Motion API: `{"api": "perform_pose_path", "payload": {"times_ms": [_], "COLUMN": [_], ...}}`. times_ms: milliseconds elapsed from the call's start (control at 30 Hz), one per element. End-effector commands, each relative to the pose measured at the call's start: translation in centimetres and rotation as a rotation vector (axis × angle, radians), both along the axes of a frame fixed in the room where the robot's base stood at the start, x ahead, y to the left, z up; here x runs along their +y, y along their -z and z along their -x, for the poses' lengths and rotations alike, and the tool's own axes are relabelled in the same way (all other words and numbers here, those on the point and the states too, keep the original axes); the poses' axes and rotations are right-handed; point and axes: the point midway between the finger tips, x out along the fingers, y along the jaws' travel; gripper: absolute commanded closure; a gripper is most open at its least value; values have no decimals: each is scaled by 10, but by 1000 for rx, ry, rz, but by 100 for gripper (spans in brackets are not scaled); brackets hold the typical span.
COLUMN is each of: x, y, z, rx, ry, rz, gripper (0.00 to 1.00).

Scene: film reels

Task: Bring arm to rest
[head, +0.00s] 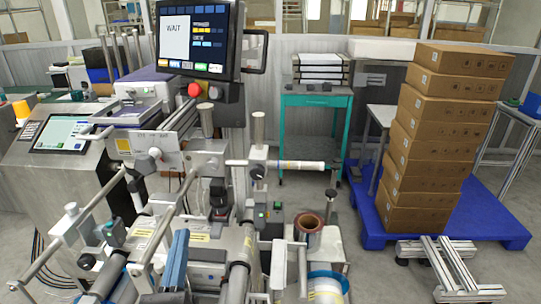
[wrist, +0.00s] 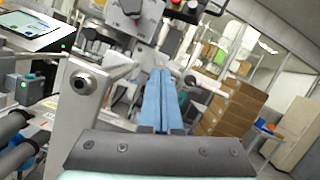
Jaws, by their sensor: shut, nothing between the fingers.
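My gripper (wrist: 161,74) shows in the wrist view with its two blue fingers pressed together, shut and empty. In the head view its blue fingers (head: 181,236) stand at the bottom, left of centre, pointing away in front of the machine. A brown film reel (head: 308,231) stands on a small light stand to the right of the machine. A white and blue roll (head: 325,289) is partly cut off at the bottom edge. The gripper is apart from both.
The machine carries a screen reading WAIT (head: 196,38) and protruding rollers and shafts close around the gripper. A teal cart (head: 316,101) stands behind. Stacked cartons (head: 428,140) sit on a blue pallet (head: 490,222) at right. Some floor is free between cart and pallet.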

Motion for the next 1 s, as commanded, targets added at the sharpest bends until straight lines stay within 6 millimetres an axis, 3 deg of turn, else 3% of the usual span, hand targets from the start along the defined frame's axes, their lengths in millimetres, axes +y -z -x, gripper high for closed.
{"api": "perform_pose_path", "payload": {"times_ms": [33,167,300,400,500,600,733,833,1000], "x": [-4,-9,-24,-43,-72,-105,-142,-158,-164], "y": [-45,-146,-251,-310,-355,-386,-409,-416,-418], "z": [-2,7,32,52,70,87,106,115,118], "rx": [-98,-340,-577,-659,-631,-512,-317,-216,-176], "ry": [21,129,395,668,959,1212,1421,1494,1516], "rz": [104,459,957,1349,1719,2017,2265,2359,2393], "gripper": [100,100,100,100,100,100,100,100,100]}}
